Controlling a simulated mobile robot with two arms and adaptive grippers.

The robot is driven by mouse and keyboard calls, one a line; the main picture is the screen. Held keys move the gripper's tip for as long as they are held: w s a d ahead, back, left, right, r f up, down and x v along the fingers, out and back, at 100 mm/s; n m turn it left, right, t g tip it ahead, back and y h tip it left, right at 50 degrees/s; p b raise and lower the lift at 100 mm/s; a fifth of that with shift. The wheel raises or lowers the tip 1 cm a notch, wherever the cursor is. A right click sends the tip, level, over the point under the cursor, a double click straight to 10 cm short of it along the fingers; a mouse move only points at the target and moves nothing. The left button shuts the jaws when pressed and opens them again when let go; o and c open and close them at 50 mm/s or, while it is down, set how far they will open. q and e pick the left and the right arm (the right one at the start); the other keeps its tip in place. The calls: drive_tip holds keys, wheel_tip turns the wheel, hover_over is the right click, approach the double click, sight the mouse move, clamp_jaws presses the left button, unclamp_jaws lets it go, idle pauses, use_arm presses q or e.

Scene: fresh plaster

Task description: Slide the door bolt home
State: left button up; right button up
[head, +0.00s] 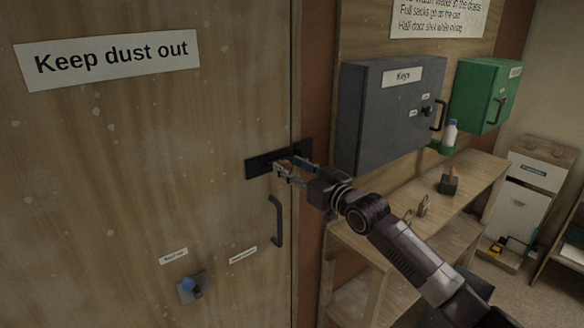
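The door bolt (258,167) is a dark, flat fitting on the wooden door (130,190), near its right edge. Its dark part continues to the right across the door's edge toward the frame. My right gripper (282,166) reaches in from the lower right, with its fingertips at the middle of the bolt. The two fingers show some space between them. The fingertips cover the bolt's handle, if it is there, so I cannot tell whether they grip it or how far the bolt is slid. My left gripper is out of view.
Right of the door are a grey key cabinet (375,120), a green box (484,95) and a wooden bench (470,190) with small items. The door appears closed.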

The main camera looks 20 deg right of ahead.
drive_tip(key=shift+s+a, duration=0.1)
drive_tip(key=shift+a, duration=0.05)
drive_tip(key=shift+s+d+f, duration=0.1)
drive_tip(key=shift+s+d, duration=0.1)
drive_tip(key=shift+s, duration=0.05)
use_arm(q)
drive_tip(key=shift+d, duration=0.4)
use_arm(e)
drive_tip(key=v, duration=1.1)
drive_tip(key=shift+s, duration=0.15)
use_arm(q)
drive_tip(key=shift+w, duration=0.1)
